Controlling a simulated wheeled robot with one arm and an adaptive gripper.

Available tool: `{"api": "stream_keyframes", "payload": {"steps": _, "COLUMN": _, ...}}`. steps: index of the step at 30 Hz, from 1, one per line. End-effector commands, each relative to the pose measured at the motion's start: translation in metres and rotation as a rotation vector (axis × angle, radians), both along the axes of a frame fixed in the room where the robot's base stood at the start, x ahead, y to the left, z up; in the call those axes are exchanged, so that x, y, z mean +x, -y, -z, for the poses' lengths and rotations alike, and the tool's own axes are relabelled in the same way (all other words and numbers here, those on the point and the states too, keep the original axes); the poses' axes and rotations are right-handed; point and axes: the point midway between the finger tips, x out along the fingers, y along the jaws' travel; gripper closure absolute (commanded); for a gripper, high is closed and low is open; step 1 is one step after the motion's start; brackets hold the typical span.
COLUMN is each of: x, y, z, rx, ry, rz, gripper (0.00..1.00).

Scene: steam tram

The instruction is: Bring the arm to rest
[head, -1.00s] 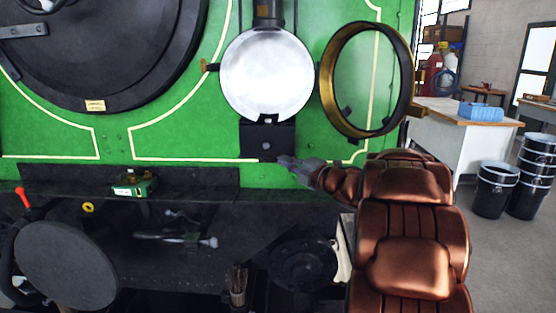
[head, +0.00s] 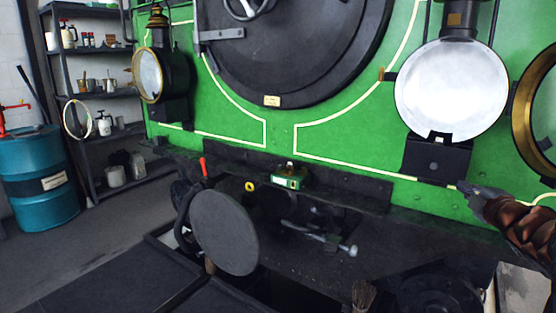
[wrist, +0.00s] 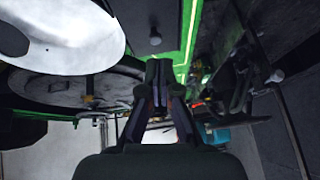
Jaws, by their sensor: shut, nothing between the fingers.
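My gripper (head: 470,190) is at the right of the head view, in front of the green tram front (head: 330,145) and just below and right of the black box under the white lamp face (head: 451,90). Its fingers are shut and empty. Part of my brown arm shows behind it, cut off by the right edge. In the wrist view the gripper's dark fingers (wrist: 158,92) stand close together in the middle, and the white lamp disc (wrist: 62,36) shows at the upper left.
An open brass-rimmed ring (head: 524,110) stands right of the lamp. A dark ledge below holds a small green box (head: 290,177) and a hammer-like tool (head: 325,237). A round grey plate (head: 224,232) stands left of it. A blue drum (head: 40,185) and shelves (head: 100,95) are at far left.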

Motion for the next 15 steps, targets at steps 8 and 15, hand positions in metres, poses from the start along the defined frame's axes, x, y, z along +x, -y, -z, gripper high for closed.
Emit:
{"api": "stream_keyframes", "payload": {"steps": 8, "x": -0.02, "y": -0.01, "z": 0.01, "rx": 0.244, "ry": -0.133, "rz": 0.282, "gripper": 1.0}}
{"api": "stream_keyframes", "payload": {"steps": 15, "x": -0.065, "y": -0.039, "z": 0.044, "rx": 0.487, "ry": -0.282, "rz": 0.508, "gripper": 1.0}}
